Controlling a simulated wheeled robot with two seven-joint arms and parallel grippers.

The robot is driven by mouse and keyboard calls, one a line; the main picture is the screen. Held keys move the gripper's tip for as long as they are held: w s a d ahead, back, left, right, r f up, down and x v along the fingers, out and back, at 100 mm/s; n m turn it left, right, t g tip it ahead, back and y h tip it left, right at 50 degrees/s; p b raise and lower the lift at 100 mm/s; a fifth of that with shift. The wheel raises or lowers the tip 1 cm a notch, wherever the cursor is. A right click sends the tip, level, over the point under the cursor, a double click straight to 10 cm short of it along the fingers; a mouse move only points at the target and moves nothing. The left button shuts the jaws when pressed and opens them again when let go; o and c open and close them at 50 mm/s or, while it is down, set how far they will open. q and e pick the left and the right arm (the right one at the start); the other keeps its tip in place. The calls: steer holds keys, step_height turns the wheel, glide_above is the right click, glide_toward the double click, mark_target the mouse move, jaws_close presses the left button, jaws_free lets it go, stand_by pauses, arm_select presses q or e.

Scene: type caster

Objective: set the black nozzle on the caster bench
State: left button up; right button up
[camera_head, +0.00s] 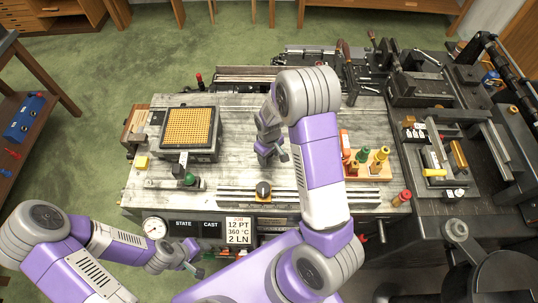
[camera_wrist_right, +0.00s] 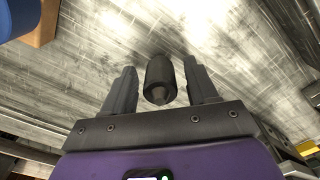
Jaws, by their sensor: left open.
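A dark cylinder with a cone-shaped end, which looks like the black nozzle (camera_wrist_right: 160,80), shows between the fingers of my right gripper (camera_wrist_right: 161,85) in the right wrist view. A narrow gap shows on each side of it, so the fingers look open around it, not touching. In the head view my right gripper (camera_head: 272,156) is over the middle of the grey wooden caster bench (camera_head: 235,120); I cannot make out the nozzle there. My left gripper (camera_head: 190,260) is open and empty in front of the bench, below its front edge at the left.
An orange rack (camera_head: 368,172) with green and yellow nozzles stands at the bench's right. A black box with a yellow grid top (camera_head: 188,128) is at the left. Dark machinery (camera_head: 420,90) fills the right side.

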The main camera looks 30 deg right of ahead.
steer(key=shift+r, duration=0.1)
steer(key=shift+r, duration=0.15)
step_height(320, 180, up, 12)
steer(key=p, duration=0.1)
stand_by(0.4)
stand_by(0.4)
